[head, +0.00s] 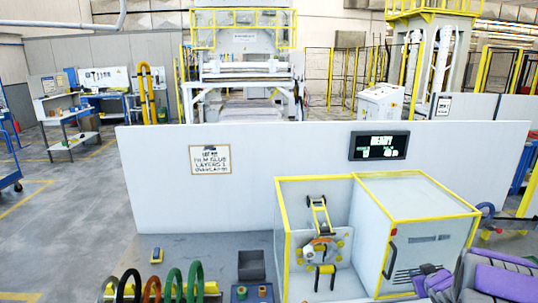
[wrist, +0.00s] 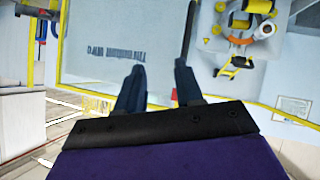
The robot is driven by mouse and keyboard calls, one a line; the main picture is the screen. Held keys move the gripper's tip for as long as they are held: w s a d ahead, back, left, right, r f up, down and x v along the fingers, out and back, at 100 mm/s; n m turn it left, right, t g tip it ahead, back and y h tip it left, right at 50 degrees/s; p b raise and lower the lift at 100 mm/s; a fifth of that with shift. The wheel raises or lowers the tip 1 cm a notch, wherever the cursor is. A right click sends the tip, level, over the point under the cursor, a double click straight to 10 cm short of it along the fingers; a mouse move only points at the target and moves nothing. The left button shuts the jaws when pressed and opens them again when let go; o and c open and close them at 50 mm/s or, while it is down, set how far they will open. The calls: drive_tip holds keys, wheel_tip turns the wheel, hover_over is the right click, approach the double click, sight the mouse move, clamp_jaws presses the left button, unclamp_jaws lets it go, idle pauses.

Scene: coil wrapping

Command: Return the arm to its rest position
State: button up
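My arm, purple and grey, shows at the lower right of the head view, beside the wrapping machine (head: 425,197). In the wrist view my gripper (wrist: 160,66) has its two dark fingers apart, with nothing held between them. The fingers point toward a pale panel of the machine (wrist: 95,40) with dark lettering. A dark upright bar (wrist: 190,25) lies in line with the right finger; I cannot tell whether they touch. In the head view I cannot make out the fingertips clearly.
The yellow-framed machine has an open bay with rollers and an orange ring (head: 321,247). Several coloured coils (head: 173,287) and a dark bin (head: 251,265) stand at the front. A white partition (head: 270,155) with a lit display (head: 379,145) stands behind.

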drive_tip(key=s+a+r+g+y+b, duration=0.1)
drive_tip(key=s+a+g, duration=0.5)
drive_tip(key=s+a, duration=1.2)
drive_tip(key=s+a+r+g+y+b, duration=0.1)
drive_tip(key=s+a+g, duration=0.5)
drive_tip(key=s+a, duration=1.2)
drive_tip(key=s+y+b, duration=0.1)
drive_tip(key=s+b, duration=0.1)
drive_tip(key=s, duration=0.2)
drive_tip(key=shift+s+a+r+m+g+y, duration=0.2)
drive_tip(key=shift+s+a+m+g+y, duration=0.1)
drive_tip(key=shift+a+g, duration=0.1)
